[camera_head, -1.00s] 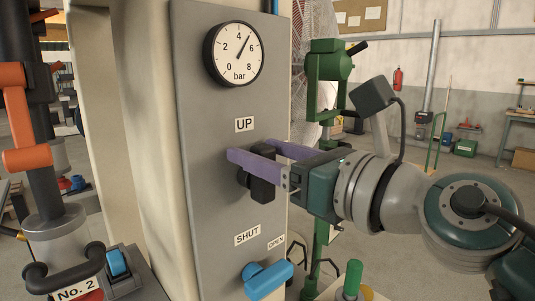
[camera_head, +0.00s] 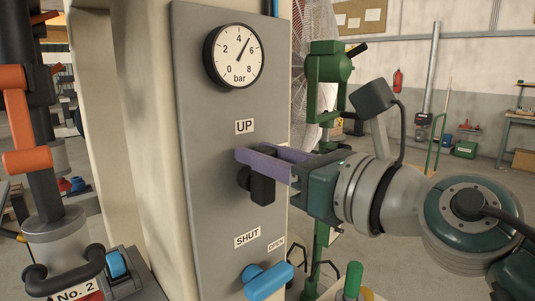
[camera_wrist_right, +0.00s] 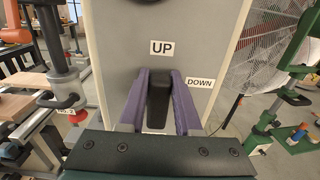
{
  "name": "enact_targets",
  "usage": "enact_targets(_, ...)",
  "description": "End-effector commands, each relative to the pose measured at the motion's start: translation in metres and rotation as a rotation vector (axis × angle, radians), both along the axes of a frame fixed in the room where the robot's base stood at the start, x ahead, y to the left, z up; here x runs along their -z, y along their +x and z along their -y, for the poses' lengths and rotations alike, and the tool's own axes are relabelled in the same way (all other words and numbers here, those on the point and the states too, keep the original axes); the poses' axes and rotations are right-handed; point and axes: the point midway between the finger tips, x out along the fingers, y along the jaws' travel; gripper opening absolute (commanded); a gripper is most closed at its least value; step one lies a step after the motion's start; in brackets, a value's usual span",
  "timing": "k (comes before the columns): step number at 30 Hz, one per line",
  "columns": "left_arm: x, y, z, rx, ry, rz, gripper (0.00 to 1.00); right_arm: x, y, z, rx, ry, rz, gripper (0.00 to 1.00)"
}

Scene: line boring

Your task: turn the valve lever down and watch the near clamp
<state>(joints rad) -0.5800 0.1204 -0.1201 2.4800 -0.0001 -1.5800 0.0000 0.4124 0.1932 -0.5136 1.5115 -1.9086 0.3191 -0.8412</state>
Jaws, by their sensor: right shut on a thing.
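The valve lever (camera_head: 262,187) is a black handle on the grey panel, below the "UP" label. My right gripper (camera_head: 258,157) has purple fingers and reaches in from the right. In the right wrist view the lever (camera_wrist_right: 157,100) points up toward the "UP" label between the two purple fingers (camera_wrist_right: 158,95). The gripper is shut on the lever. A "DOWN" label (camera_wrist_right: 201,83) is to the lever's right there. An orange-and-dark clamp-like column (camera_head: 28,115) stands at the left; I cannot tell whether it is the near clamp. My left gripper is out of view.
A pressure gauge (camera_head: 234,56) at the panel's top reads a little above 4 bar. A blue handle (camera_head: 267,281) is below, by the "SHUT" and "OPEN" labels. A green stand (camera_head: 324,85) is behind my arm.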

Motion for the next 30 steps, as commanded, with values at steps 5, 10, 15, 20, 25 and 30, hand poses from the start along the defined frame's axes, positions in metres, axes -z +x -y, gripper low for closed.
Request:
enact_targets(5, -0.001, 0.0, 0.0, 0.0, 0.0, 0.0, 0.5, 0.0, 0.0, 0.001, 0.0, 0.009, -0.008, 0.0)
enact_targets(10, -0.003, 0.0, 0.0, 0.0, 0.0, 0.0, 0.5, -0.001, 0.002, 0.002, 0.001, 0.046, -0.043, 0.0)
enact_targets(15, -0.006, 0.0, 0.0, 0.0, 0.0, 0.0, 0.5, 0.0, 0.005, 0.005, 0.001, 0.124, -0.114, 0.0)
enact_targets(20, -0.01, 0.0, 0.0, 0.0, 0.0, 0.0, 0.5, 0.001, 0.009, 0.009, 0.002, 0.227, -0.21, 0.0)
enact_targets(25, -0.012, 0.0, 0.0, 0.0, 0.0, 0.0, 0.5, 0.004, 0.013, 0.014, 0.001, 0.347, -0.319, 0.0)
enact_targets(30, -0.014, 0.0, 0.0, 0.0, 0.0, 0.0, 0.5, 0.007, 0.016, 0.018, 0.001, 0.466, -0.429, 0.0)
